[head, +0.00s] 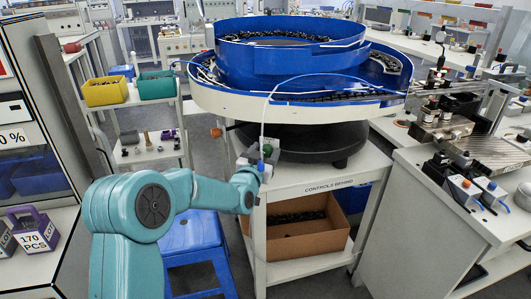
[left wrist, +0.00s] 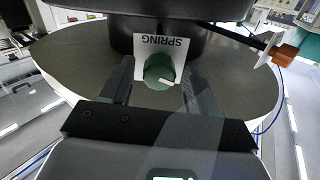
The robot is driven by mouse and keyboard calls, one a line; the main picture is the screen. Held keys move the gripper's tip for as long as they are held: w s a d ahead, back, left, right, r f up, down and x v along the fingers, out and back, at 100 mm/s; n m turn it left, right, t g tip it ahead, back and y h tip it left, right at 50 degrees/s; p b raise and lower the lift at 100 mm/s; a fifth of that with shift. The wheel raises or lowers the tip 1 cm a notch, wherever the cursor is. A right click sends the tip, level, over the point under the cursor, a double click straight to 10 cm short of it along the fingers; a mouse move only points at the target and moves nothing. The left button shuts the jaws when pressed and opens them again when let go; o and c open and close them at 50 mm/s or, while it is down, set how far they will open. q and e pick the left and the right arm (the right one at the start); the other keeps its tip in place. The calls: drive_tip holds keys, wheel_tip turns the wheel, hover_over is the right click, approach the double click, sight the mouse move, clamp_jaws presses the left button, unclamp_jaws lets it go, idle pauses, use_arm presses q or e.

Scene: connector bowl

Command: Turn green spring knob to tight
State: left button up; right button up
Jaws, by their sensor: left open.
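The green spring knob (left wrist: 158,68) shows in the left wrist view in front of a white label reading SPRING (left wrist: 178,45), which appears upside down. A pale mark on the knob points to the lower right. My left gripper (left wrist: 159,78) is open, with one dark finger on each side of the knob. Small gaps seem to show between fingers and knob; I cannot tell whether either touches. In the head view my left gripper (head: 258,163) is at the stand below the blue bowl, and its wrist hides most of the knob. My right gripper is not in view.
The blue feeder bowl (head: 290,62) overhangs the black round base (head: 330,150). An orange knob (head: 216,132) sticks out at the left, and also shows in the left wrist view (left wrist: 285,54). A blue stool (head: 195,240) and cardboard box (head: 300,236) are below.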

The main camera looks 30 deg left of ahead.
use_arm(q)
drive_tip(key=shift+w, duration=0.1)
drive_tip(key=shift+c, duration=0.2)
drive_tip(key=c, duration=1)
drive_tip(key=m+b, duration=0.3)
drive_tip(key=m, duration=0.2)
drive_tip(key=shift+d+m, duration=0.1)
drive_tip(key=shift+m, duration=0.2)
drive_tip(key=m+b, duration=0.1)
drive_tip(key=m, duration=0.2)
drive_tip(key=shift+m, duration=0.3)
drive_tip(key=shift+m+b, duration=0.35)
drive_tip(key=shift+m, duration=2.05)
drive_tip(key=shift+d, duration=0.1)
